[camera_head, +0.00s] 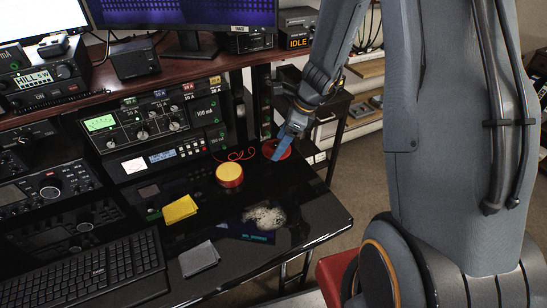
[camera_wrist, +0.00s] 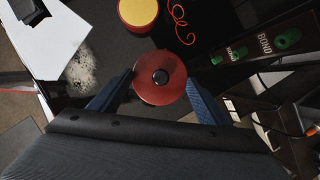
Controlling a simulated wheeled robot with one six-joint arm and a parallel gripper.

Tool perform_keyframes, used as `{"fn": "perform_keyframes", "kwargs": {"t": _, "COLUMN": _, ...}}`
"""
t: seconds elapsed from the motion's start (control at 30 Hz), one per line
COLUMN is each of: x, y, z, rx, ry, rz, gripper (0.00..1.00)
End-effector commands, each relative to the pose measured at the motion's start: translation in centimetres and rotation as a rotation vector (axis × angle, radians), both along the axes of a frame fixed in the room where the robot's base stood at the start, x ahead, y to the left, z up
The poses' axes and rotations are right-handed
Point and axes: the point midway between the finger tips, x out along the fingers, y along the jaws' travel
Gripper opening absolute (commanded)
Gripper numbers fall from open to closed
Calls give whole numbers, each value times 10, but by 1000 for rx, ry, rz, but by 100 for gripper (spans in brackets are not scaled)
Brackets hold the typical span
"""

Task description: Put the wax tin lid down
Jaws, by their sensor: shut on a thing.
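The wax tin lid (camera_head: 270,150) is a red disc, partly hidden behind a blue finger of my gripper (camera_head: 282,147) in the head view.
A red cord (camera_head: 238,154) lies between tin and lid. A yellow cloth (camera_head: 180,209), a grey cloth (camera_head: 199,258) and a pale powdery patch (camera_head: 264,216) are on the black desk (camera_head: 310,222). Radio equipment (camera_head: 150,120) stands behind. The desk's right edge is near the lid.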

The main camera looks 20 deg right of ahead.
Motion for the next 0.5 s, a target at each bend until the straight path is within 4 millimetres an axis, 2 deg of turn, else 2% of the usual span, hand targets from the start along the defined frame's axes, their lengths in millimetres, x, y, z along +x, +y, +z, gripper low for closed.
{"fn": "perform_keyframes", "kwargs": {"t": 0.13, "x": 1, "y": -6, "z": 0, "rx": 1, "ry": 1, "rz": -126, "gripper": 49}}
{"fn": "perform_keyframes", "kwargs": {"t": 0.4, "x": 1, "y": -6, "z": -44, "rx": 1, "ry": 4, "rz": -138, "gripper": 49}}
{"fn": "perform_keyframes", "kwargs": {"t": 0.5, "x": 1, "y": -6, "z": -52, "rx": 1, "ry": 2, "rz": -136, "gripper": 49}}
